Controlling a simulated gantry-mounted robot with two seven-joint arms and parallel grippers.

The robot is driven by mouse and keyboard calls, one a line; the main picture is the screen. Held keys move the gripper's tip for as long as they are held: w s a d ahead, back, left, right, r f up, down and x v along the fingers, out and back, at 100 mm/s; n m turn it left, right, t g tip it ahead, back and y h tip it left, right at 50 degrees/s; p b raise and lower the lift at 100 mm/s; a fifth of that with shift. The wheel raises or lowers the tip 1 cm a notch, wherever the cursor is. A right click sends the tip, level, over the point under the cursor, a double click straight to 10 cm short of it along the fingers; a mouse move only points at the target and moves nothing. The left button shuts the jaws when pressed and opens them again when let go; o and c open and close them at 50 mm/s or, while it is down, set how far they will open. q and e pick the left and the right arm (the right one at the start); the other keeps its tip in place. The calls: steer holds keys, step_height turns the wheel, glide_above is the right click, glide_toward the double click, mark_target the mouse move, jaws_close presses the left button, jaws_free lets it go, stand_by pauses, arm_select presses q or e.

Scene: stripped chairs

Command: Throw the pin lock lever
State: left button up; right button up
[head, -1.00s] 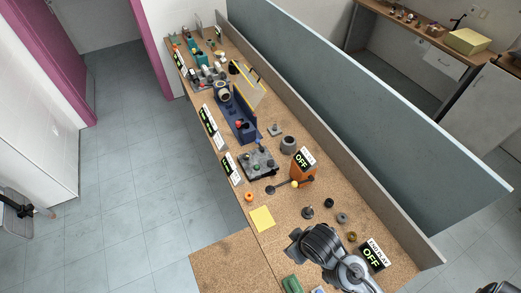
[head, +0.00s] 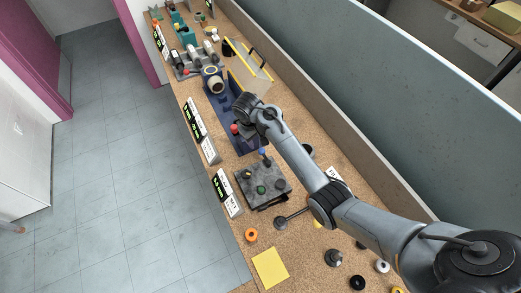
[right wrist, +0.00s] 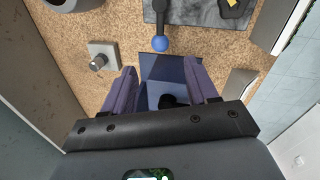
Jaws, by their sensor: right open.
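My right gripper (head: 243,108) is above the blue fixture (head: 222,100) on the long bench. In the right wrist view its two purple-blue fingers (right wrist: 160,88) are spread apart with nothing between them, and the blue base (right wrist: 150,98) lies below. A red knob (head: 234,128) stands on the fixture just below my gripper. A lever with a blue ball (right wrist: 160,43) rises at the edge of the grey plate; it also shows in the head view (head: 262,152). I cannot tell which of these is the pin lock lever. My left gripper is not in view.
The grey plate (head: 250,191) with several knobs lies nearer on the bench. Display signs (head: 228,192) line the left edge. A small square block with a post (right wrist: 98,62) stands beside the fixture. A yellow sheet (head: 270,268) lies nearer. A partition runs along the right.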

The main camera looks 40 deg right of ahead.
mark_target(261, 150)
steer(key=f, duration=0.3)
steer(key=d+f+b, duration=0.1)
steer(key=f, duration=0.4)
steer(key=shift+d+f, duration=0.3)
steer(key=shift+d, duration=0.05)
steer(key=shift+d+f+b, duration=0.2)
steer(key=shift+f+b, duration=0.15)
steer(key=shift+f, duration=0.35)
jaws_close()
